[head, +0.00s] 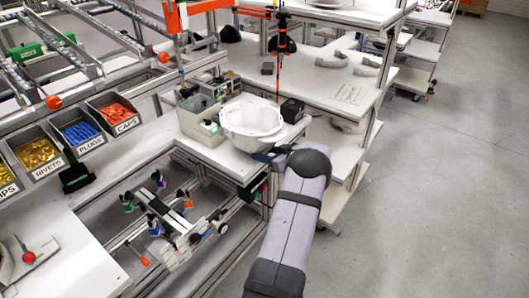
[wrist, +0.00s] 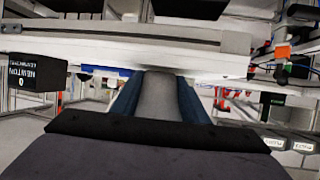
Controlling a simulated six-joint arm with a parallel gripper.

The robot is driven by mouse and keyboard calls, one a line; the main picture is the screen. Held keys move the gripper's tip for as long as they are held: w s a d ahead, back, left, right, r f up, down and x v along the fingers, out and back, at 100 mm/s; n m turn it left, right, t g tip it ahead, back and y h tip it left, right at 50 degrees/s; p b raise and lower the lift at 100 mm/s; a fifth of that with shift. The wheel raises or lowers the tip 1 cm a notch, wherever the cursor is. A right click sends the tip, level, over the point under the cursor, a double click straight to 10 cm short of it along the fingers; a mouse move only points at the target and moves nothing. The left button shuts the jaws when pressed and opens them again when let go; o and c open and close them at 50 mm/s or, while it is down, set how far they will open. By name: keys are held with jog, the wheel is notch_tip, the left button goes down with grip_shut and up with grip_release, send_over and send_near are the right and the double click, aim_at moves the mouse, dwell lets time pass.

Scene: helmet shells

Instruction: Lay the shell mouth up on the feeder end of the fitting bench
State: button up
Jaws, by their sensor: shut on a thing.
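The white helmet shell (head: 252,120) is at the near end of the white fitting bench (head: 222,160), its hollow mouth facing up like a bowl. My gripper (head: 266,155) reaches it from the near right side, low by the bench edge; my arm hides part of the jaws. In the wrist view, the two dark blue fingers of my gripper (wrist: 158,98) are shut on a grey part of the shell (wrist: 160,96) between them. The bench edge (wrist: 120,52) runs across just beyond. I cannot tell whether the shell touches the bench top.
Grey instrument boxes (head: 203,108) stand left of the shell, and a small black box (head: 292,110) stands right behind it. A red-tipped tool (head: 280,65) hangs above. Bins of caps, plugs and rivets (head: 78,133) line the left. Open floor (head: 440,180) lies to the right.

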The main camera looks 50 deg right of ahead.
dwell(0.4)
jog(key=o, duration=1.4)
jog(key=shift+f, duration=0.15)
jog(key=b+v, duration=0.2)
jog(key=v, duration=0.5)
jog(key=shift+s, duration=0.2)
